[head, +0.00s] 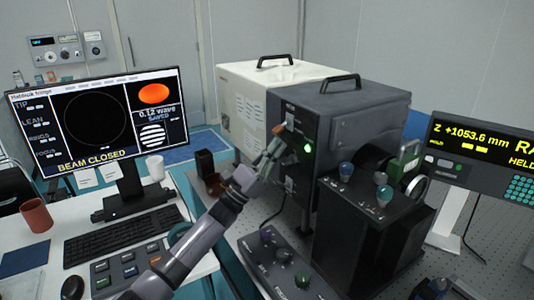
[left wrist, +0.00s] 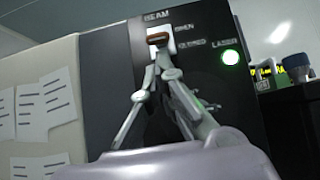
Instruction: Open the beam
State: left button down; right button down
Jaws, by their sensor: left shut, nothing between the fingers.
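The beam switch (left wrist: 158,38) is an orange-brown lever on a white plate, on the dark front panel of the laser box. "BEAM" is printed above it, with "OPEN" and "CLOSED" to its right. In the head view the switch (head: 279,129) shows small on the box's front. My left gripper (head: 274,145) is shut and empty, its fingertips close to the lever. In the left wrist view the fingertips (left wrist: 163,60) are just below the lever; I cannot tell whether they touch it. The monitor (head: 100,120) reads "BEAM CLOSED". My right gripper is not in view.
A green laser light (left wrist: 230,58) glows right of the switch. The dark laser box (head: 350,105) adjoins a cream box. A knob unit (head: 370,230) and a control box (head: 285,270) stand on the table to the right. A keyboard (head: 122,236) lies left of my arm.

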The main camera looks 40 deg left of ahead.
pick_arm(q)
jog(key=shift+r, duration=0.1)
dwell(0.3)
jog(key=shift+r+y+p, duration=0.15)
jog(key=shift+y+p, duration=0.15)
jog(key=shift+p, duration=0.2)
jog(key=shift+s+g, duration=0.15)
jog(key=shift+g, duration=0.15)
jog(key=shift+p, duration=0.3)
